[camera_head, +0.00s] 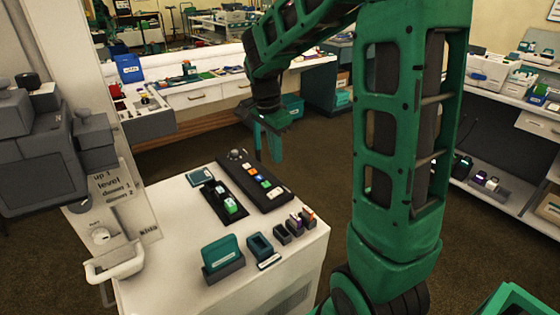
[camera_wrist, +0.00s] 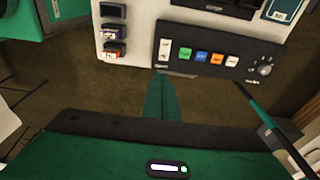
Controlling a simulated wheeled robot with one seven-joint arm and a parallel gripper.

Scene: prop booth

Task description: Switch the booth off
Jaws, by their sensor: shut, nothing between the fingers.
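A long black control panel (camera_head: 268,194) lies on the white cabinet top (camera_head: 180,218). My gripper (camera_head: 268,157) is shut and empty, pointing down near the panel's far right side. In the wrist view its fingertips (camera_wrist: 161,78) appear just below the panel's left end. Button labels are too small to read.
A black tray with small blocks (camera_head: 224,205), a green card in a holder (camera_head: 222,260) and several small holders (camera_head: 290,229) stand on the cabinet.

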